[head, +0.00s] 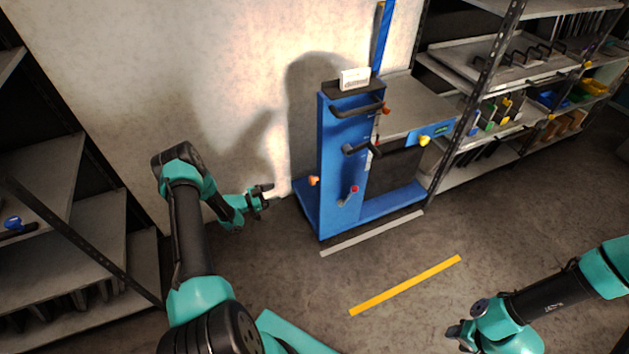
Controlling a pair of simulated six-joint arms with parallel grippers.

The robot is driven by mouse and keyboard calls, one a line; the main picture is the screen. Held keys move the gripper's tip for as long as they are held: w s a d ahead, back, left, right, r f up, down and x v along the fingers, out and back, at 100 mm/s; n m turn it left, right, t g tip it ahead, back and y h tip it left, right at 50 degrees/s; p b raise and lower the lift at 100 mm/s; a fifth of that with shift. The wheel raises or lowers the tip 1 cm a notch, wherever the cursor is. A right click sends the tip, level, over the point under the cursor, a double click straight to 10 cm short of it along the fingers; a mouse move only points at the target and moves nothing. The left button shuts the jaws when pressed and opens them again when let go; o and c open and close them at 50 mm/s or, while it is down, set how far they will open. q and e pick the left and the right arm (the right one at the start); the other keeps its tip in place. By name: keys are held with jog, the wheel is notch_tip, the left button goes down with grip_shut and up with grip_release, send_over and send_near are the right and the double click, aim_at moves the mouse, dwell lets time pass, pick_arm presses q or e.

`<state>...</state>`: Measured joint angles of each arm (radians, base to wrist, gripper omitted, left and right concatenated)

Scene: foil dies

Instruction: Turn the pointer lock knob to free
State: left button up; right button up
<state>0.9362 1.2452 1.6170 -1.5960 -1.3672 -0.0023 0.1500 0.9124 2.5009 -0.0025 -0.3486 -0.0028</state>
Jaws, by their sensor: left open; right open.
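A blue machine (338,150) stands against the wall with several knobs and handles. An orange knob (314,181) sticks out on its left side, and a red-tipped lever (351,194) is low on its front. An orange-red knob (386,110) is near the upper handle, and a yellow knob (425,141) is at the right. I cannot tell which is the pointer lock knob. My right gripper (455,336) is open at the lower right, far from the machine.
A black bar handle (357,110) and a dark lever (361,149) jut from the machine's front. Shelving stands at left (60,185) and right (480,172). The floor around the grey strip (373,234) and yellow strip (405,286) is clear.

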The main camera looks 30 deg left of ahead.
aim_at(310, 181)
pick_arm(q)
jog(key=x, duration=1.7)
jog(key=shift+w+d, duration=0.15)
jog(key=c, duration=0.9)
